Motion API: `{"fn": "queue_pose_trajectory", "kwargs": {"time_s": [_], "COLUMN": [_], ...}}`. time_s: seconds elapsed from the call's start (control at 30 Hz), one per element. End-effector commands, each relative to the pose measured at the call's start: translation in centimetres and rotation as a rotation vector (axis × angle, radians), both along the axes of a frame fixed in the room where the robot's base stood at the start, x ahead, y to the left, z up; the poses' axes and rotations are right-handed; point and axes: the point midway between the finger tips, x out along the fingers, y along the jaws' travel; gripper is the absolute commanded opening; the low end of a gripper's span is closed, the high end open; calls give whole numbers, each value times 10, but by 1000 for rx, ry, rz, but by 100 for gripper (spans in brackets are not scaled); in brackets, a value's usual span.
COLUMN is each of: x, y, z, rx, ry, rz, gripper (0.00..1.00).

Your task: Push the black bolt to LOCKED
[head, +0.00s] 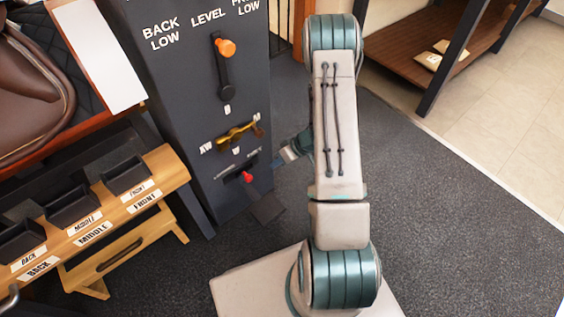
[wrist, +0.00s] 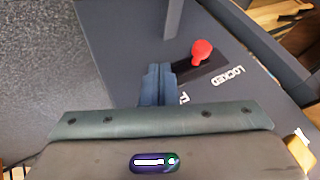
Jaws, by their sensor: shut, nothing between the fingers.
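The black bolt (wrist: 186,74) sits on the face of the dark panel and carries a red knob (wrist: 202,50). In the wrist view, the word LOCKED (wrist: 228,77) is printed beside the bolt, near its knob end. A second label (wrist: 183,98) is mostly hidden by my wrist. In the head view, the red knob (head: 247,177) shows low on the panel. My gripper (wrist: 158,70) is shut and empty, its tips beside the bolt's end away from LOCKED. I cannot tell whether they touch it. My gripper also shows in the head view (head: 277,162), right of the knob.
Above the bolt are a brass handle (head: 238,133) and a lever with an orange knob (head: 225,48). A wooden stand with black trays (head: 126,176) is at left, below a brown saddle (head: 38,88). A dark plate (head: 267,208) lies by the panel's foot. Grey carpet at right is clear.

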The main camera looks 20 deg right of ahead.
Motion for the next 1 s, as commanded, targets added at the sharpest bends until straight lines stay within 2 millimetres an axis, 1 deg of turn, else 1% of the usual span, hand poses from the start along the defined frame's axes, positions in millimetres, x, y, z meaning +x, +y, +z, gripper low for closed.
{"fn": "queue_pose_trajectory", "kwargs": {"time_s": [0.03, 0.2, 0.33, 0.5, 0.67, 1.0], "x": [3, 11, 7, 3, 2, 1], "y": [7, 26, 45, 59, 63, 63], "z": [-16, -41, -34, -30, -28, -27], "rx": [0, -1, 0, -1, 0, 0], "ry": [0, 0, -3, -1, -1, 0], "rz": [2, 1, 2, 0, -1, -4], "gripper": [0, 0, 0, 0, 0, 0]}}
